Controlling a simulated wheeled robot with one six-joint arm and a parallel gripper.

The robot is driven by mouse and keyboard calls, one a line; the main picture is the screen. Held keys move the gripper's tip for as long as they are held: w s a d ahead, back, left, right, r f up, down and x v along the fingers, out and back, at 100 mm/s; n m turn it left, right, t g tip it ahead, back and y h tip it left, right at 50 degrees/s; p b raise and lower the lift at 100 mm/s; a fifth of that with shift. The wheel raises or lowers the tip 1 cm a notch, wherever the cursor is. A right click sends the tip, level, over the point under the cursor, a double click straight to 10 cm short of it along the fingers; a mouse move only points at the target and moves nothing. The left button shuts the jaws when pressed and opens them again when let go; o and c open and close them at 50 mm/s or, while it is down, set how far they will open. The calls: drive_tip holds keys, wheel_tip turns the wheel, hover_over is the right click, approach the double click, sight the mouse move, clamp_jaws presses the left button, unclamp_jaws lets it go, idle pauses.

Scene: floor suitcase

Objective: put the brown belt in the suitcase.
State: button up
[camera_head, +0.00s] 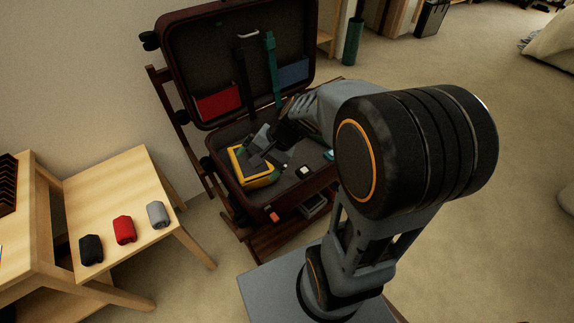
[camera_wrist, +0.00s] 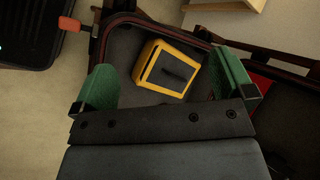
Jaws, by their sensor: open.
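The dark maroon suitcase (camera_head: 208,62) stands open on a wooden rack, its lid upright at the back. My gripper (camera_head: 262,152) is over the suitcase's lower half, above a yellow box-like thing with a dark top (camera_head: 243,168). In the wrist view my gripper (camera_wrist: 166,82) has its green fingers wide apart with nothing held. The yellow thing (camera_wrist: 146,71) lies beyond and between the fingers on the suitcase floor (camera_wrist: 125,48). A small dark piece shows on its top; I cannot tell what it is. I cannot pick out a brown belt in either view.
A wooden table (camera_head: 115,182) at the left holds a black roll (camera_head: 91,249), a red roll (camera_head: 124,230) and a grey roll (camera_head: 158,214). A small white-topped item (camera_head: 303,172) lies in the suitcase. The lid has red and blue pockets. Open floor is at the right.

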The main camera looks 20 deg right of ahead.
drive_tip(key=s+d+r+n+t+h, duration=0.1)
drive_tip(key=s+d+r+n+h, duration=0.3)
drive_tip(key=s+n+h, duration=0.2)
drive_tip(key=shift+s+d+r+n+h, duration=0.2)
drive_tip(key=shift+s+n+h, duration=0.1)
drive_tip(key=shift+s+n, duration=0.75)
drive_tip(key=shift+w, duration=0.25)
